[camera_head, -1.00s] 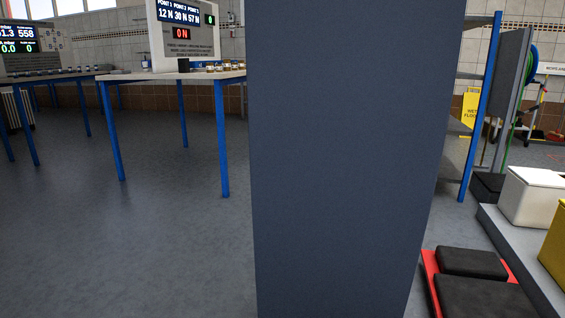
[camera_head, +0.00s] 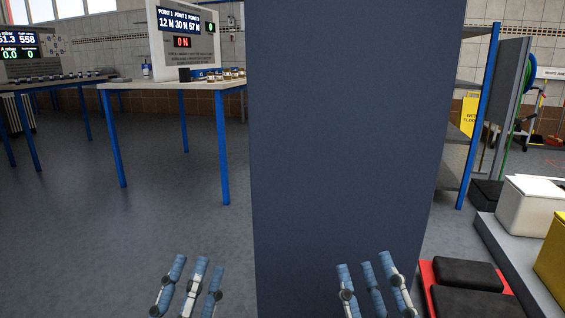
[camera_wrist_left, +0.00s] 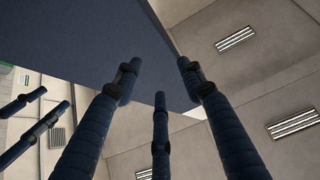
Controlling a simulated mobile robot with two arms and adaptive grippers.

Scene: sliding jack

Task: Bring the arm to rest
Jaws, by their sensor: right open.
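My left gripper (camera_head: 190,284) shows at the bottom of the head view, left of a tall dark blue-grey panel. Its fingers are spread and point up, with nothing between them. In the left wrist view its fingers (camera_wrist_left: 155,95) are apart and empty, under the panel and the ceiling. My right gripper (camera_head: 373,281) is at the bottom of the head view, in front of the panel. Its fingers stand apart and hold nothing. Both arms behind the fingers are out of the head view.
The tall panel (camera_head: 345,140) fills the middle and hides what is behind it. A table (camera_head: 170,86) with a display board (camera_head: 186,40) stands at left. Boxes (camera_head: 532,207) and a red-edged base with black pads (camera_head: 468,273) lie at right. The floor at left is clear.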

